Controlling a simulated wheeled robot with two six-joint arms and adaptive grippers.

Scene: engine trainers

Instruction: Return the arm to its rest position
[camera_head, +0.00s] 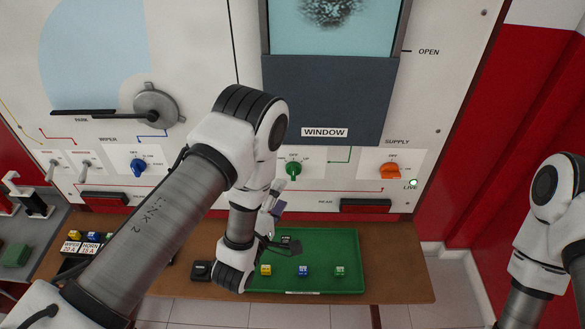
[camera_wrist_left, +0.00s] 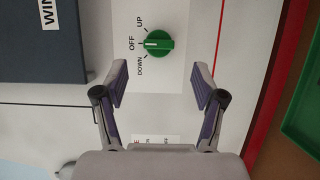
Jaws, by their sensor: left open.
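My left arm comes in from the left across the panel. My left gripper (camera_head: 276,197) is in front of the lower panel, just below the green window knob (camera_head: 293,168). In the left wrist view the gripper (camera_wrist_left: 160,76) has its two fingers spread wide with nothing between them. The green knob (camera_wrist_left: 158,44) lies ahead of the fingertips, apart from them, and its white mark points to OFF. My right arm shows at the right edge; its gripper is out of view.
A green tray (camera_head: 352,255) with small coloured blocks lies on the brown bench (camera_head: 408,280) below the gripper. An orange supply knob (camera_head: 390,171), a lit green LIVE lamp (camera_head: 413,182) and a blue wiper knob (camera_head: 138,167) sit on the panel. Red wall stands right.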

